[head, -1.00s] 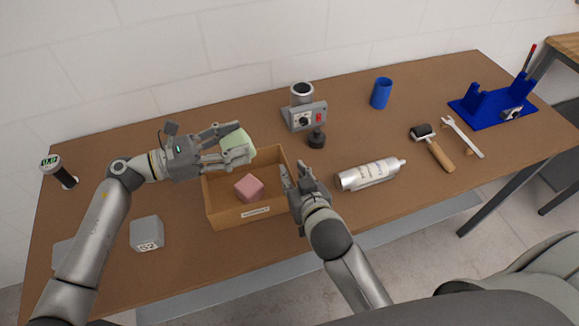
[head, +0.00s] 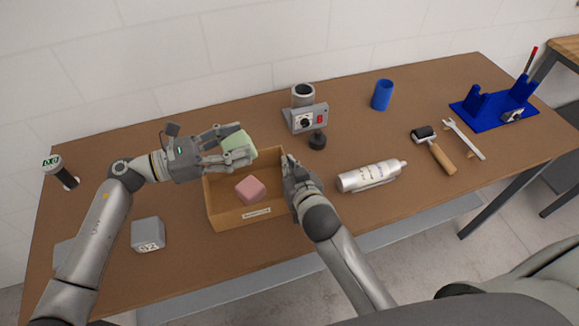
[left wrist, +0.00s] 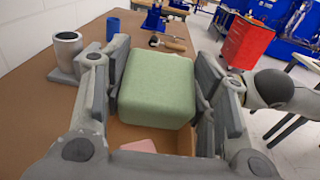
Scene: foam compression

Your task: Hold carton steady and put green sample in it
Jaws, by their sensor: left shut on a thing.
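The open brown carton (head: 228,216) stands on the table with a pink block (head: 250,190) inside. My left gripper (head: 240,142) is shut on the green sample (head: 245,151). It holds the sample above the carton's back part. In the left wrist view the green sample (left wrist: 158,90) sits between both finger pads, with part of the carton below it. My right gripper (head: 291,168) is at the carton's right wall, with its fingers close to that wall. Whether they grip the wall is not clear.
A grey device with a cylinder (head: 304,112) and a black knob (head: 317,140) stand behind the carton. A silver bottle (head: 369,177) lies to the right. A grey block (head: 148,234) is at left. A blue cup (head: 382,95) stands at the back.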

